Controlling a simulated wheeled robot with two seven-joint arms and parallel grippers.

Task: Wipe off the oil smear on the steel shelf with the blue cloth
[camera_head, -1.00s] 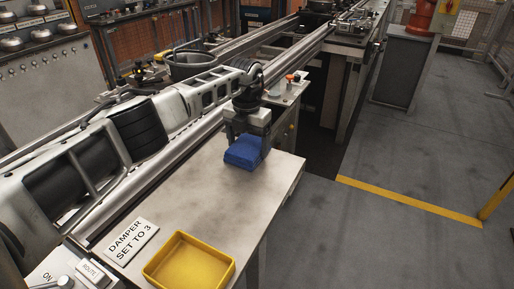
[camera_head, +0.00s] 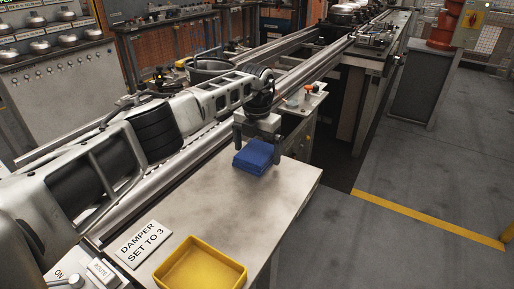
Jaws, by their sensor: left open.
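The blue cloth (camera_head: 254,158) is a folded pad at the far end of the pale steel shelf (camera_head: 215,215). My left gripper (camera_head: 258,146) reaches in from the left, pointing down over the cloth. Its jaws are open, with one finger at each side of the cloth's back part. I cannot tell whether the fingers touch it. The shelf top has faint greyish mottling, and I cannot make out a distinct oil smear; the cloth and gripper hide part of the surface. My right gripper is not in view.
A yellow tray (camera_head: 203,268) and a sign reading "DAMPER SET TO 3" (camera_head: 143,244) are at the shelf's near end. A conveyor rail (camera_head: 170,178) runs along the shelf's left side. Open floor (camera_head: 390,255) lies to the right.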

